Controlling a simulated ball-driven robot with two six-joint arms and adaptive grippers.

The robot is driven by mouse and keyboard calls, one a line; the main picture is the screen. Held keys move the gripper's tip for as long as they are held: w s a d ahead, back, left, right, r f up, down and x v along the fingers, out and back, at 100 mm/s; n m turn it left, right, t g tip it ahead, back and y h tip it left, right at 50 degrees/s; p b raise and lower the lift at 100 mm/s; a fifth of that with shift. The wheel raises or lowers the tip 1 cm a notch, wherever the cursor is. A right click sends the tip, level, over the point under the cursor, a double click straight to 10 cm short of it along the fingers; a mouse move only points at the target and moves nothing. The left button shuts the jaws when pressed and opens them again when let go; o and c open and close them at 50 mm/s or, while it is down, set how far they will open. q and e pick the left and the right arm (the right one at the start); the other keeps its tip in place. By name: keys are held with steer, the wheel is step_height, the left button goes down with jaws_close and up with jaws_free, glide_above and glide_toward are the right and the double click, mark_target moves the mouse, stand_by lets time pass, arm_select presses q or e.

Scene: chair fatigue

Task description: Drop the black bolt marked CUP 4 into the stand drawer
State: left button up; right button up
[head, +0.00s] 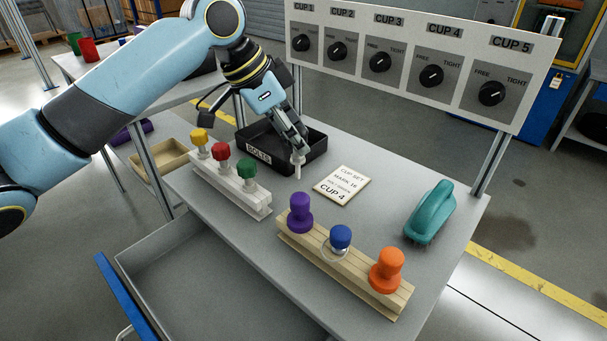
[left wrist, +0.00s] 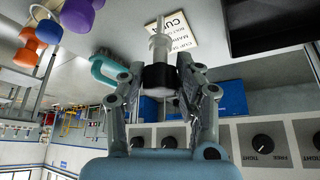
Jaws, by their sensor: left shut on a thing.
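My left gripper (head: 298,146) is shut on a bolt with a black head, which also shows between the fingers in the left wrist view (left wrist: 158,78). The bolt's pale shank (head: 298,168) points down from the fingers in the head view. No marking is readable on it. The gripper is by the near right part of the black tray labelled BOLTS (head: 259,154). The stand drawer (head: 215,262) is pulled open at the lower left, with a blue front (head: 122,291); its visible floor is bare. My right gripper is not in view.
A CUP 4 card (head: 342,185) lies right of the gripper. A teal handled object (head: 430,213) is at right. A dial panel (head: 410,60) stands behind.

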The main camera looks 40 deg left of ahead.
arm_select(q)
step_height(320, 180, down, 7)
steer(key=shift+f+b, duration=0.1)
steer(key=shift+b, duration=0.65)
steer(key=o, duration=1.1)
